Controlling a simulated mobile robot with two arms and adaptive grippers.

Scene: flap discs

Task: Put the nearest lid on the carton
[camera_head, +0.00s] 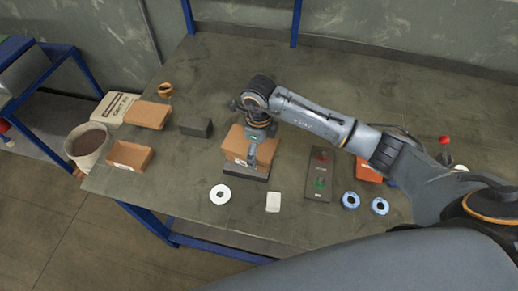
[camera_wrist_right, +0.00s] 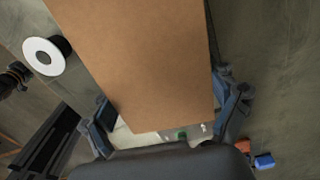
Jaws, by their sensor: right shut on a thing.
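My right gripper (camera_head: 254,160) is shut on a brown cardboard piece (camera_head: 237,143), over a dark grey block (camera_head: 250,175) near the table's middle. In the right wrist view the piece's broad brown face (camera_wrist_right: 140,65) fills the middle, between the two fingers (camera_wrist_right: 165,118). I cannot tell whether this piece is a lid or a closed carton, nor whether it touches the block. My left gripper is not in view.
A dark block (camera_head: 196,127) stands left of the gripper. A white disc (camera_head: 220,194), a pale card (camera_head: 273,202), a switch panel (camera_head: 320,174) and blue rings (camera_head: 350,200) lie along the front. A bucket (camera_head: 88,145) stands off the left edge. The table's back is mostly clear.

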